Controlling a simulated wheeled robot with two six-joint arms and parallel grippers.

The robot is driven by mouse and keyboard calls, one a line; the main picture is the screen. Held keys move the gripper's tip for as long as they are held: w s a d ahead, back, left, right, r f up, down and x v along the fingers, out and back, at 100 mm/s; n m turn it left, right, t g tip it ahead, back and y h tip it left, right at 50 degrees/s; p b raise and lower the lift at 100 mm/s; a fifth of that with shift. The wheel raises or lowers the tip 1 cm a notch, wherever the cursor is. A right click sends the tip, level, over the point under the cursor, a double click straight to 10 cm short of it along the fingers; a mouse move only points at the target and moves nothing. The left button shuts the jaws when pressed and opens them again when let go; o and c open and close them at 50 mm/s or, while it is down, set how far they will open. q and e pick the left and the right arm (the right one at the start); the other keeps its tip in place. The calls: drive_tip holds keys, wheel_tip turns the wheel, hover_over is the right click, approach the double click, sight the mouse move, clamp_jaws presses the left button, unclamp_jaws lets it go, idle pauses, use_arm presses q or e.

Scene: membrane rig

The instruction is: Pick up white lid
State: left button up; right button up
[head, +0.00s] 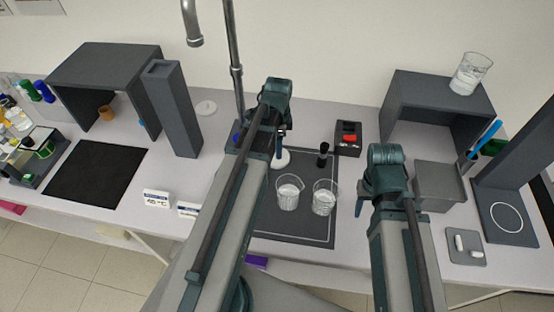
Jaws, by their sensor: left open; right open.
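A white round piece (280,158), partly hidden by a finger of my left gripper, lies on the dark mat (318,238) behind two clear beakers. A second flat white disc (206,107) with a small raised centre lies near the back wall. I cannot tell for certain which one is the lid. My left gripper (262,148) is open, above the back of the mat and beside the first white piece. Whether it touches that piece is unclear. My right gripper (386,204) is open and empty, right of the mat. Its fingers are partly hidden by its own arm.
The beakers (288,195) and (323,198) stand between my arms. A black box with a red switch (348,138) is behind the mat. A grey bin (440,186) and shelf (438,88) are right. A tall grey post (174,110) and metal tap pipe (235,70) stand left.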

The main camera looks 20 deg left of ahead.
use_arm(q)
wheel_tip(320, 180, down, 3)
drive_tip(key=shift+r+b, duration=0.1)
drive_tip(key=shift+b, duration=0.85)
use_arm(e)
wheel_tip(320, 180, down, 3)
drive_tip(key=shift+r, duration=0.1)
use_arm(q)
clamp_jaws()
